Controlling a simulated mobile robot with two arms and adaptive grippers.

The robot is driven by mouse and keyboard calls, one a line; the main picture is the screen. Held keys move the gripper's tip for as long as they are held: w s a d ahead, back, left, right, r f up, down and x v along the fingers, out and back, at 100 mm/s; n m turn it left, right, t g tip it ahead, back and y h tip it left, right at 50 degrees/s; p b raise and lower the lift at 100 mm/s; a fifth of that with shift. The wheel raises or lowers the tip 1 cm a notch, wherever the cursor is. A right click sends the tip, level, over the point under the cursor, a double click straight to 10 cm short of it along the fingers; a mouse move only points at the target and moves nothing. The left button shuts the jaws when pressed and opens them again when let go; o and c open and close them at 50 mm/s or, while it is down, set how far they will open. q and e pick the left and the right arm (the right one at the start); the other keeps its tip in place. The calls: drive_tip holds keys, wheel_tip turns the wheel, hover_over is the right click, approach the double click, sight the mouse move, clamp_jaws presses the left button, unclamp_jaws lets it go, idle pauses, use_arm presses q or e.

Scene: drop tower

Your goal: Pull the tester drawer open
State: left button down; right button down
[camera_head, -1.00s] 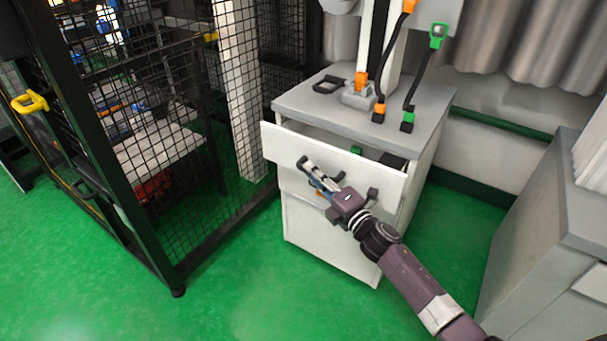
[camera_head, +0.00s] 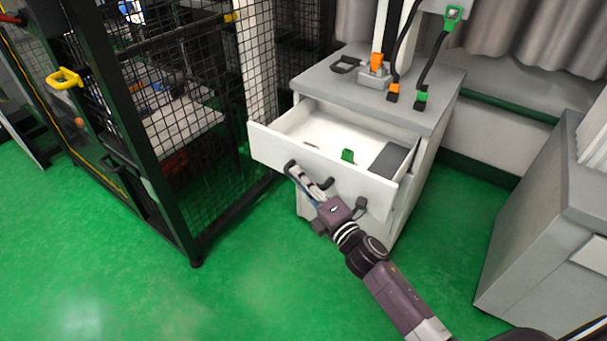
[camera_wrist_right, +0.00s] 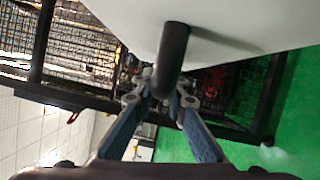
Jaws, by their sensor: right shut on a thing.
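The tester drawer (camera_head: 270,147) is the top drawer of a white cabinet with a grey top (camera_head: 430,105). It stands well out from the cabinet, and its inside shows. In it lie a small green item (camera_head: 347,156), a dark grey block (camera_head: 390,160) and a small thin item (camera_head: 311,143). My right gripper (camera_head: 296,174) is shut on the dark handle (camera_wrist_right: 172,55) at the left part of the drawer front. The right gripper's fingers also show at the handle in the right wrist view (camera_wrist_right: 163,96). My left gripper is not in view.
A black mesh cage (camera_head: 150,120) with a yellow handle (camera_head: 64,78) stands at the left. A grey cabinet (camera_head: 550,220) stands at the right. Green floor (camera_head: 240,285) is free in front of the drawer.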

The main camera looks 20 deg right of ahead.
drive_tip(key=c, duration=1.9)
unclamp_jaws()
drive_tip(key=shift+c, duration=0.2)
drive_tip(key=shift+s, duration=0.15)
drive_tip(key=v, duration=1.1)
drive_tip(key=shift+s, duration=0.4)
drive_tip(key=shift+d+f, duration=0.15)
